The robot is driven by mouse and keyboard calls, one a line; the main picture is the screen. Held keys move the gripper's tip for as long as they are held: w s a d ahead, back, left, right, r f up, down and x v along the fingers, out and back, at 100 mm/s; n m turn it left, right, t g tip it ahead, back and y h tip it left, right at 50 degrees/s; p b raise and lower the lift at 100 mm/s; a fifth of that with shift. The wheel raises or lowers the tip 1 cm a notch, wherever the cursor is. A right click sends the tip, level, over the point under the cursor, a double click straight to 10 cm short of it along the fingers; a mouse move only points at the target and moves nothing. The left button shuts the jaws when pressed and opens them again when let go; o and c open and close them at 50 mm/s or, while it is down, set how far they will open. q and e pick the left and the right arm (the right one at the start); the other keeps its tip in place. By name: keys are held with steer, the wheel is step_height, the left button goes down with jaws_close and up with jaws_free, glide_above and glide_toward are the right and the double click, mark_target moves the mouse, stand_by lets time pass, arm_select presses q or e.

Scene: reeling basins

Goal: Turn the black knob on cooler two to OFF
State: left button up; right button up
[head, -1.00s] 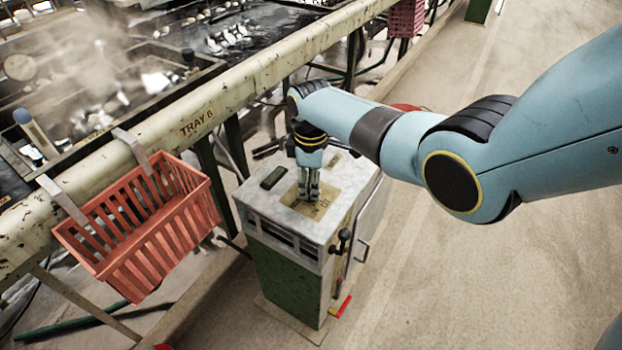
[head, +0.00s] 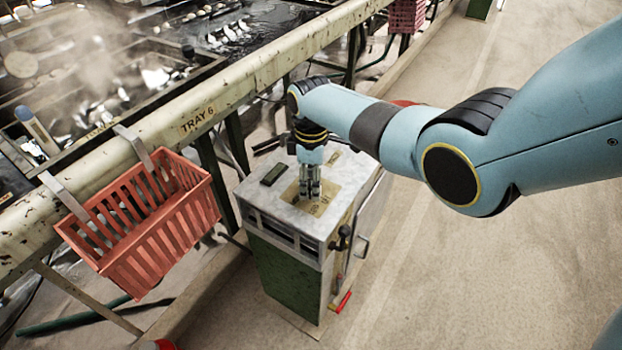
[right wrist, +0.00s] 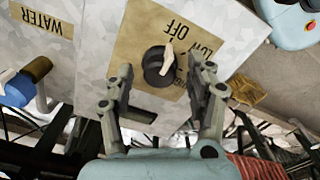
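The cooler (head: 283,277) is a green cabinet with a pale metal top, below the middle of the head view. I cannot read its number. The black knob (right wrist: 153,72) shows in the right wrist view, on a tan plate (right wrist: 128,48) marked OFF and LOW. Its white pointer slants up towards the OFF word. My right gripper (head: 310,189) is over the plate, pointing down. In the right wrist view its two fingers (right wrist: 161,74) are apart, one on each side of the knob, with gaps showing. The head view hides the knob behind the gripper. My left gripper is out of view.
A red basket (head: 160,262) hangs on the rail (head: 215,97) marked TRAY 6, left of the cooler. A lever with a black ball (head: 345,232) is on the cooler's right side. A WATER label (right wrist: 40,18) is on the panel. Floor on the right is clear.

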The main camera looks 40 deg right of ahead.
step_height(320, 180, up, 12)
stand_by(0.6)
steer(key=shift+s, duration=0.1)
